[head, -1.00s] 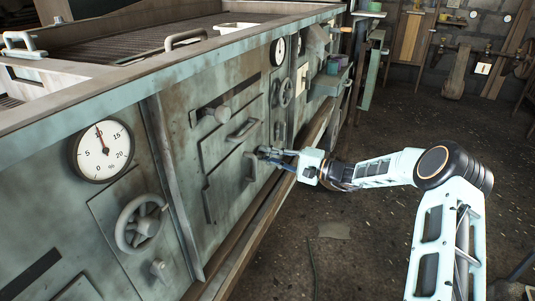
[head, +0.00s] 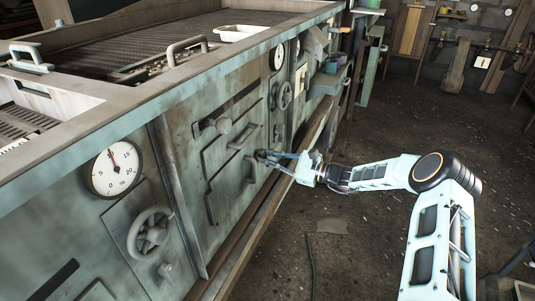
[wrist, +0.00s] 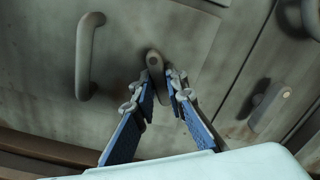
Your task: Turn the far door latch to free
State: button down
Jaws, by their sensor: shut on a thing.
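The latch (wrist: 154,62) is a small grey lever with a rounded end on the oven-like green-grey metal front. In the wrist view it stands nearly upright, leaning slightly, between my fingertips. My gripper (wrist: 160,84) is shut on it, one blue-padded finger on each side; the lever's lower part is partly hidden by the fingers. In the head view my gripper (head: 263,156) reaches the front from the right and covers the latch, so its angle cannot be told there.
A bar handle (wrist: 88,55) is left of the latch, and a second tilted lever (wrist: 270,106) is on the panel to the right. A ledge (head: 250,240) runs below the front. A gauge (head: 114,170) and handwheel (head: 150,232) are nearer. The floor at right is open.

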jog(key=m+p, duration=0.1)
jog(key=m, duration=0.2)
jog(key=m+p, duration=0.1)
jog(key=m, duration=0.1)
jog(key=shift+a+r+m, duration=0.2)
jog(key=shift+m, duration=0.2)
dwell(0.4)
jog(key=c, duration=1.9)
grip_release()
jog(key=shift+a, duration=0.1)
jog(key=shift+c, duration=0.2)
jog(key=shift+d+f, duration=0.15)
jog(key=shift+d, duration=0.05)
jog(key=shift+d, duration=0.3)
jog(key=v, duration=1.1)
jog(key=shift+s+d, duration=0.1)
